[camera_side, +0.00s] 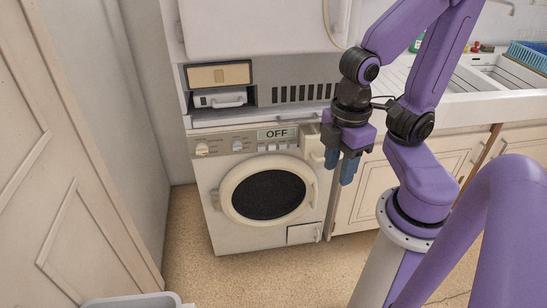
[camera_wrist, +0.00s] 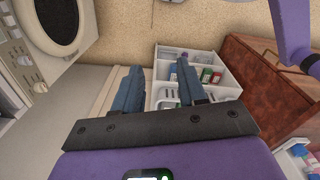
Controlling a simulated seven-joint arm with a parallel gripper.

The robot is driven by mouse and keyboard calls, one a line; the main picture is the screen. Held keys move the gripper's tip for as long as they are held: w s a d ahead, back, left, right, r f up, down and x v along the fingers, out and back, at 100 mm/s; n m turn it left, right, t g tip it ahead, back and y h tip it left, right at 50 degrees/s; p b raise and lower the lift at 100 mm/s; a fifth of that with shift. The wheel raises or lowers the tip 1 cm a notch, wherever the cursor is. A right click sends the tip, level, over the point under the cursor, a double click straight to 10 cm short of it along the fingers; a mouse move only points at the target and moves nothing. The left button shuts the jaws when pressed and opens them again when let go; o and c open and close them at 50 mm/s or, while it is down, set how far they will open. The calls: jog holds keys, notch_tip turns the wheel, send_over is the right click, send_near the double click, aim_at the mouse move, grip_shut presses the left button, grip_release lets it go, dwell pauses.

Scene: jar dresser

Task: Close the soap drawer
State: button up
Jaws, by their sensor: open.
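The cream washing machine (camera_side: 218,192) stands at the centre of the side view, its round door shut and its display reading OFF. A light piece at its upper right front corner (camera_side: 312,146) looks like the soap drawer, but I cannot tell how far it stands out. My gripper (camera_side: 342,167) points down just right of that corner and hides part of it. In the wrist view, my gripper's two blue fingers (camera_wrist: 160,82) are apart with nothing held between them. I cannot tell whether a finger touches the machine.
The wrist view also shows a white divided tray (camera_wrist: 225,78) with several bottles and brown furniture (camera_wrist: 250,80). Floor (camera_side: 200,260) before the machine is clear.

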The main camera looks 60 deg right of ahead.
jog(key=w+d+f+m+g+h, duration=0.1)
jog(key=w+d+f+m+h, duration=0.5)
jog(key=w+f, duration=0.35)
jog(key=w+d+f+m+h, duration=0.4)
jog(key=w+d+f+h, duration=0.2)
jog(key=w+f+h, duration=0.3)
jog(key=s+d+f+h, duration=0.2)
jog(key=d+f, duration=0.6)
jog(key=f, duration=0.3)
jog(key=shift+m+t, duration=0.3)
jog(key=shift+m, duration=0.1)
jog(key=d, duration=0.5)
jog(key=d+f, duration=0.1)
jog(key=d, duration=0.5)
jog(key=d+f, duration=0.1)
jog(key=d, duration=0.5)
jog(key=shift+f, duration=0.15)
jog(key=shift+w, duration=0.1)
grip_shut()
